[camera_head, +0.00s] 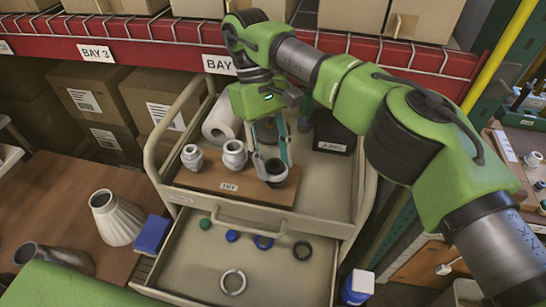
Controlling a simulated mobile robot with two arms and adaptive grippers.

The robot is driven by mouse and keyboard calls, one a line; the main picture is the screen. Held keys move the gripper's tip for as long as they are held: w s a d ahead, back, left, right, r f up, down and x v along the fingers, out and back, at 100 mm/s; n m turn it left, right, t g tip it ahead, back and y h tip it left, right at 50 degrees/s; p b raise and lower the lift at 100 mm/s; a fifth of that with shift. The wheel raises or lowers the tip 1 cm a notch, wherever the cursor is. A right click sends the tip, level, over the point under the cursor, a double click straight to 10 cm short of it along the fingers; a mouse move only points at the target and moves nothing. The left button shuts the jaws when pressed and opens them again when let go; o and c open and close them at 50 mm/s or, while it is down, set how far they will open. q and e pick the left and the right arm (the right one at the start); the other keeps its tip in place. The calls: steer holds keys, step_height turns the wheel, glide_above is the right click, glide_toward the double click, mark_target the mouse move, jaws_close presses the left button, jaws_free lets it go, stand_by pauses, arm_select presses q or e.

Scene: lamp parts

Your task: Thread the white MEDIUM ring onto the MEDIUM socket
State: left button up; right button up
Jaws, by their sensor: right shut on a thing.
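A wooden board (229,187) on the cart's top carries white sockets: a small one (192,158) at left and a larger one (234,155) beside it. A third, dark-mouthed socket (276,174) stands at the board's right. My right gripper (272,164) comes down over this third socket, with its fingers on either side of the socket's rim. It is shut on it; the fingers hide part of it, and I cannot tell whether a ring lies between. A white ring (233,271) lies in the open drawer below. My left gripper is out of view.
The open drawer (180,275) also holds a green piece (206,224), a blue piece (232,236), a blue ring (264,242) and a black ring (302,250). A paper roll (221,118) and a black bin (334,134) stand behind the board. A pale shade (116,217) stands at left.

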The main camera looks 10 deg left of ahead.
steer(key=shift+r+p, duration=0.75)
steer(key=shift+r, duration=0.1)
steer(key=shift+c, duration=0.5)
steer(key=shift+r+p, duration=1.4)
steer(key=shift+r, duration=0.25)
step_height(320, 180, up, 4)
steer(key=p, duration=0.3)
steer(key=shift+p, duration=0.3)
